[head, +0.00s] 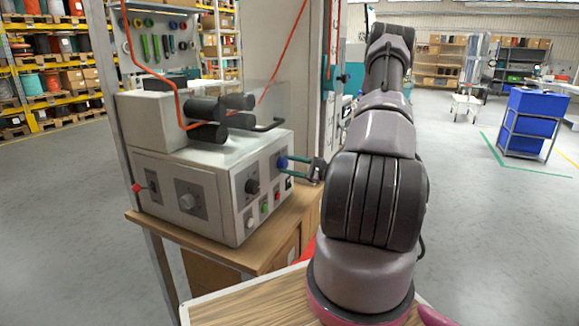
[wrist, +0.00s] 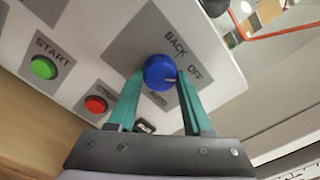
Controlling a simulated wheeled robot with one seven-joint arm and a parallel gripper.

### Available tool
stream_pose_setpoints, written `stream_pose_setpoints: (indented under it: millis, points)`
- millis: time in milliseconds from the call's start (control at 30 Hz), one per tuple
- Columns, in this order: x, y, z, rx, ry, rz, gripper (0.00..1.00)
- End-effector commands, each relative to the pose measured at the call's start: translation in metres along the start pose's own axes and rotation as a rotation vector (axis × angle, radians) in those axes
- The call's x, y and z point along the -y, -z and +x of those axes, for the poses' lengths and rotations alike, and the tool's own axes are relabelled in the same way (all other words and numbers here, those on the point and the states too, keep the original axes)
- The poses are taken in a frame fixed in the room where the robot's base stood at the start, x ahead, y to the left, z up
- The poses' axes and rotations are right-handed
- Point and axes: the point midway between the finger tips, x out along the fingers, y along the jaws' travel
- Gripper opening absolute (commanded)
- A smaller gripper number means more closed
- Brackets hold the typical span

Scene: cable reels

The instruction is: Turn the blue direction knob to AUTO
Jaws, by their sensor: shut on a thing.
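The blue direction knob (wrist: 159,73) sits on a grey plate on the machine's front panel, and it also shows small in the head view (head: 282,162). BACK and OFF are printed beside it, and a partly hidden AUTO label (wrist: 157,99) lies below it between my fingers. The knob's pale mark points right in the wrist view, roughly toward OFF. My gripper (wrist: 157,76) is shut on the knob, with one teal finger on each side. In the head view my gripper (head: 284,164) reaches the panel from the right.
A green START button (wrist: 44,67) and a red button (wrist: 96,104) sit left of the knob. A black knob (head: 252,186) is beside it on the panel. The machine (head: 190,180) stands on a wooden bench (head: 250,262), with an orange cable running over its rollers.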

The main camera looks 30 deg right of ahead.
Motion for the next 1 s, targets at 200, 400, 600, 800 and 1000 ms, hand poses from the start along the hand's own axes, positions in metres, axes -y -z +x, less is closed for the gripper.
stream_pose_setpoints:
  millis: [200, 400, 600, 800, 1000]
  points:
    - [-0.0003, -0.0002, 0.0000, 0.001, 0.000, 0.122, 0.00]
    - [-0.0009, -0.0002, 0.0000, 0.000, -0.002, 0.296, 0.00]
    - [-0.0009, -0.0004, -0.0001, 0.000, -0.001, 0.488, 0.00]
    - [-0.0014, -0.0004, -0.0002, -0.001, -0.002, 0.678, 0.00]
    - [-0.0014, -0.0007, -0.0002, 0.000, -0.001, 0.868, 0.00]
